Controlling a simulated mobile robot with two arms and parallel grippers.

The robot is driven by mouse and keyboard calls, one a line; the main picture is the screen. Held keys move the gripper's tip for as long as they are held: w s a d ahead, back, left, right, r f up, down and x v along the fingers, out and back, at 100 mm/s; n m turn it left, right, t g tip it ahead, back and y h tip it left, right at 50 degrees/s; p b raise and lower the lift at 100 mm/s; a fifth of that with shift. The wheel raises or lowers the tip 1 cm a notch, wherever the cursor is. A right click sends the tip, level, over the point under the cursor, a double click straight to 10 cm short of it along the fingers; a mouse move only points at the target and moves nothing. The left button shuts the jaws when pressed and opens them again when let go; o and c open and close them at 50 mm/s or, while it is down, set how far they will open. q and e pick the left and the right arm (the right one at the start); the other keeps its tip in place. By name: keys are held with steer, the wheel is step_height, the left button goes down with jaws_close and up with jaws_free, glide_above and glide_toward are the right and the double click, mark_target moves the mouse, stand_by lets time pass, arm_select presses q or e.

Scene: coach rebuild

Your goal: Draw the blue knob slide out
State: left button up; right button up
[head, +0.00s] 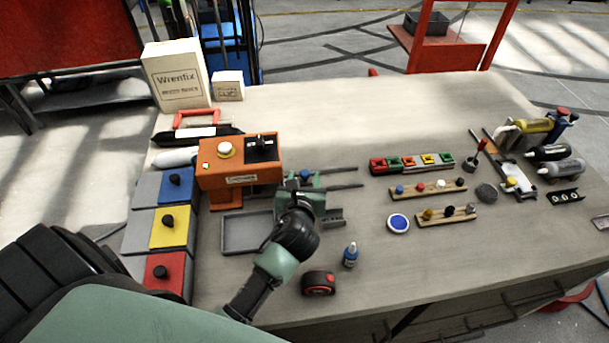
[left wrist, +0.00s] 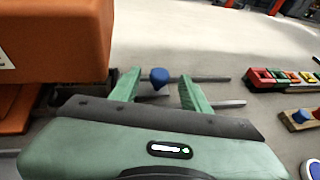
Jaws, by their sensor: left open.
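The blue knob (head: 304,174) stands on a slide among dark rails, just right of the orange machine (head: 240,170). In the left wrist view the blue knob (left wrist: 159,76) appears between the two green fingers, apart from both. My left gripper (head: 302,182) is open and empty, with its fingers pointing toward the knob. Part of the slide is hidden behind the gripper in the head view. My right gripper is not in view.
A grey tray (head: 248,249) lies left of my left arm. Blue, yellow (head: 170,228) and red panels with black knobs stand at the left. A tape measure (head: 318,283) and blue bottle (head: 350,255) are near the front.

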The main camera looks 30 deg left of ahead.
arm_select(q)
steer(key=shift+x, duration=0.75)
steer(key=shift+s, duration=0.1)
jaws_close()
stand_by(0.8)
